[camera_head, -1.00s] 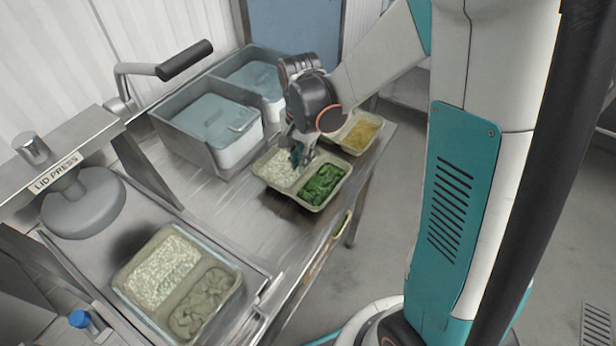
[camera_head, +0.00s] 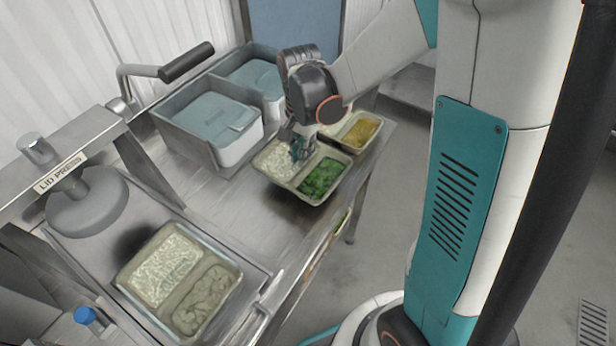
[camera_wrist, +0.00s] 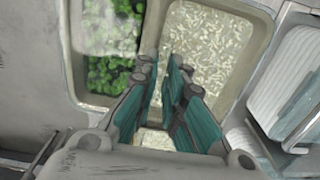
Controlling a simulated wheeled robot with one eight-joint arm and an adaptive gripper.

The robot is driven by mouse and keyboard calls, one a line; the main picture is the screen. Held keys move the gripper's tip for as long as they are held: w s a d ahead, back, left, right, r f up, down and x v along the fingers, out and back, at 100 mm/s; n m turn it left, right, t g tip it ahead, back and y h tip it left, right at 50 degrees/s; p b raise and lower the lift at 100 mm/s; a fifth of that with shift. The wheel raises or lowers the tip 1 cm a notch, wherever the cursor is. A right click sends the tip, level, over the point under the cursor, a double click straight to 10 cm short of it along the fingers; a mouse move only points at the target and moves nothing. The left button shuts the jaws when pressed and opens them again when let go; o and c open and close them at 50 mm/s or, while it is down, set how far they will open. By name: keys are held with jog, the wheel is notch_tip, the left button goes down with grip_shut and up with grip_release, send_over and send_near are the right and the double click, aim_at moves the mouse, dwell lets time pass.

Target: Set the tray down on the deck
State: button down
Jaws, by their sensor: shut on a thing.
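A beige two-compartment tray (camera_head: 282,188) holds white rice on the left and chopped greens on the right. It is near the middle of the steel deck (camera_head: 232,212), and a dark shadow lies under its front side, so it looks slightly raised; the exact gap cannot be told. My gripper (camera_head: 300,152) reaches down over the tray and is shut on it near the divider. In the wrist view my gripper's teal fingers (camera_wrist: 163,78) are close together over the tray divider (camera_wrist: 152,35), partly hiding it.
A second tray (camera_head: 357,146) with yellow food stands close behind on the right. Grey bins (camera_head: 205,150) stand at the back left. A lid press (camera_head: 87,205) and a covered tray (camera_head: 178,290) are at the front left. Bare deck lies between, and its edge runs along the right.

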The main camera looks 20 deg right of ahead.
jog(key=shift+r+p, duration=0.85)
jog(key=shift+r, duration=0.6)
jog(key=shift+f, duration=0.1)
